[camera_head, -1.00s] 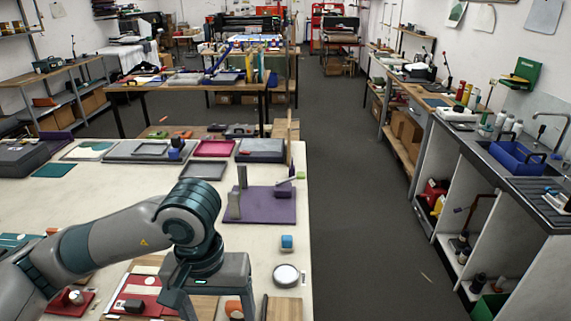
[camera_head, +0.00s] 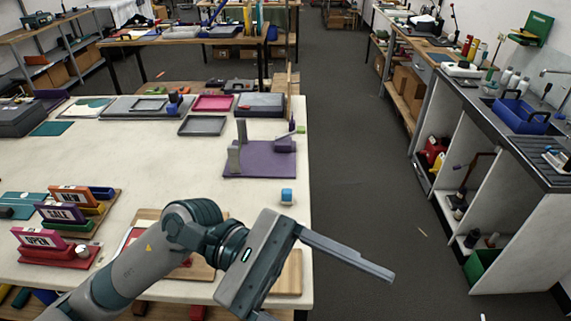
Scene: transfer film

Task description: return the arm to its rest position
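My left arm (camera_head: 130,268) comes in from the lower left and reaches over the near right part of the white table (camera_head: 130,185). My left gripper (camera_head: 325,298) is at the table's right edge, turned sideways. One long finger sticks out to the right over the floor; the other shows only partly at the bottom edge of the view. The fingers are wide apart, and I see nothing between them. My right arm and gripper are not in view.
Small sign blocks (camera_head: 62,213) stand left of the arm. Wooden boards (camera_head: 288,272) lie partly under the gripper. Floor (camera_head: 365,190) is clear between table and sink counter (camera_head: 485,135).

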